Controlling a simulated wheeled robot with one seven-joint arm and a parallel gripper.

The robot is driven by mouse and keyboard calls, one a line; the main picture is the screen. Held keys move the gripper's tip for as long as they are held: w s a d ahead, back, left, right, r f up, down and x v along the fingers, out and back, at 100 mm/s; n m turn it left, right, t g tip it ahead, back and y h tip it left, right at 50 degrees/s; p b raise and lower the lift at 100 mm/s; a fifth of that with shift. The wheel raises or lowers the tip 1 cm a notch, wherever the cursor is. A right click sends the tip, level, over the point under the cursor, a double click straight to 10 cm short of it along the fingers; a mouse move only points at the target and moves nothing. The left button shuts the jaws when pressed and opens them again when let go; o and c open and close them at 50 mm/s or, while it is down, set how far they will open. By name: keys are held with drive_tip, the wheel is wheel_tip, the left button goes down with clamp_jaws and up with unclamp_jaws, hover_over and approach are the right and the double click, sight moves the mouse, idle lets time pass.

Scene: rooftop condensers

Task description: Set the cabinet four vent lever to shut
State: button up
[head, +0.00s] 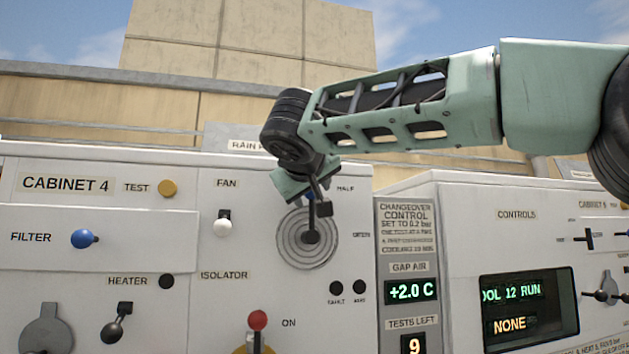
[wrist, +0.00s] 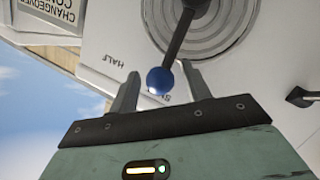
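The cabinet four vent lever is a dark arm with a blue ball knob (wrist: 160,80), pivoting on a round ringed grey dial (head: 290,255). In the head view the lever points almost straight up from the dial's hub, its knob mostly hidden by my gripper (head: 313,203). HALF is printed to its upper right and OPEN to its right. In the wrist view the knob lies between the fingers of my gripper (wrist: 161,72), with a gap showing on each side. A label partly hidden behind the knob starts with S. My gripper is open around the knob.
On cabinet 4 a white fan knob (head: 222,226), a blue filter knob (head: 84,238) and a red isolator knob (head: 257,320) stick out nearby. To the right are a gap air display (head: 411,290) and a controls screen (head: 529,311). Open sky is above.

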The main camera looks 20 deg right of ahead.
drive_tip(key=b+v, duration=0.4)
drive_tip(key=v, duration=1.3)
drive_tip(key=shift+s, duration=0.25)
drive_tip(key=shift+a, duration=0.15)
drive_tip(key=a+f+n+g+y, duration=0.2)
drive_tip(key=f+n+g, duration=0.1)
drive_tip(key=f, duration=1.1)
drive_tip(key=a+f+n+g+y, duration=0.2)
drive_tip(key=a+f+n+g, duration=0.15)
drive_tip(key=f, duration=0.95)
drive_tip(key=s+d+f+g, duration=0.2)
drive_tip(key=s+f, duration=0.3)
drive_tip(key=f, duration=0.4)
drive_tip(key=s+d+f+m+g+y, duration=0.1)
drive_tip(key=s+d+f+g, duration=0.2)
drive_tip(key=s+f, duration=0.3)
drive_tip(key=s+d+f+g, duration=0.3)
drive_tip(key=s+d+f, duration=0.2)
drive_tip(key=f, duration=0.9)
drive_tip(key=shift+s+m+y, duration=0.35)
drive_tip(key=shift+s+y, duration=0.05)
drive_tip(key=shift+s, duration=0.3)
